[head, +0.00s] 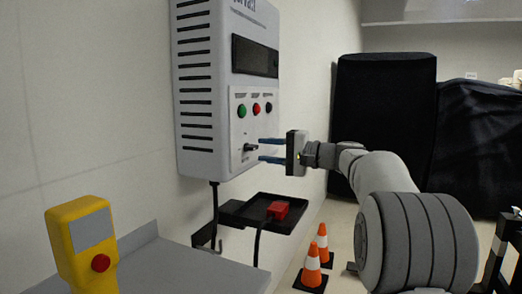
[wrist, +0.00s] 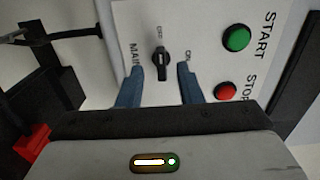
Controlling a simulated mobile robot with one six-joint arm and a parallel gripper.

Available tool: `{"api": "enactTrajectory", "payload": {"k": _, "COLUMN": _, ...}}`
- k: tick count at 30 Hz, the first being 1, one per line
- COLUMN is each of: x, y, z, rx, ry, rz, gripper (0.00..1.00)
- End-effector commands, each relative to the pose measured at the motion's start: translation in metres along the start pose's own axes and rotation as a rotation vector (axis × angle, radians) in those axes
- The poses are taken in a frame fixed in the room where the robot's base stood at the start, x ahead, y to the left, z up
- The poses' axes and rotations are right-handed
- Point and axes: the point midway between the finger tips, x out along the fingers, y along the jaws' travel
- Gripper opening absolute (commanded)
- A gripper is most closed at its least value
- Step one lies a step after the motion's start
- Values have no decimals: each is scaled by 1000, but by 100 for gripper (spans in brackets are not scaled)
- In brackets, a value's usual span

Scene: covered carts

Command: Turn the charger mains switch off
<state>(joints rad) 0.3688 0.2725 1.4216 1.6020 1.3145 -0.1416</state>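The charger (head: 205,85) is a light grey box on the wall. Its mains switch (head: 249,147) is a small black knob low on the front panel; it also shows in the wrist view (wrist: 160,62). There the knob's long axis runs up and down, in line with the OFF label (wrist: 159,32) above it. The ON label (wrist: 187,54) is to its upper right. My gripper (head: 270,150) is open and faces the panel. In the wrist view its blue fingertips (wrist: 160,68) lie on either side of the knob, with a gap each side.
Green (head: 242,111), red (head: 256,108) and dark (head: 269,107) buttons sit above the switch. Below the charger, a black tray (head: 262,222) holds a red plug (head: 278,209). A yellow handheld unit (head: 82,245) stands front left. Orange cones (head: 312,265) and black-covered carts (head: 382,110) are to the right.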

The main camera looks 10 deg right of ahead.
Motion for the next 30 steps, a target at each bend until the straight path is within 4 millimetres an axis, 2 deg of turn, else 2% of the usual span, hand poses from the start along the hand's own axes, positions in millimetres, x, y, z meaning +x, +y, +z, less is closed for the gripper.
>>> {"api": "enactTrajectory", "payload": {"k": 3, "x": -23, "y": -1, "z": 0, "rx": 1, "ry": 4, "rz": 0, "gripper": 33}}
{"api": "enactTrajectory", "payload": {"k": 9, "x": -48, "y": 0, "z": 0, "rx": 0, "ry": 1, "rz": 1, "gripper": 33}}
{"api": "enactTrajectory", "payload": {"k": 22, "x": -51, "y": -1, "z": 4, "rx": 0, "ry": -3, "rz": 10, "gripper": 33}}
{"api": "enactTrajectory", "payload": {"k": 26, "x": -41, "y": -1, "z": 28, "rx": 9, "ry": -20, "rz": 111, "gripper": 33}}
{"api": "enactTrajectory", "payload": {"k": 29, "x": -32, "y": 7, "z": 69, "rx": 9, "ry": -47, "rz": 280, "gripper": 33}}
{"api": "enactTrajectory", "payload": {"k": 30, "x": -31, "y": 13, "z": 88, "rx": 3, "ry": -60, "rz": 363, "gripper": 33}}
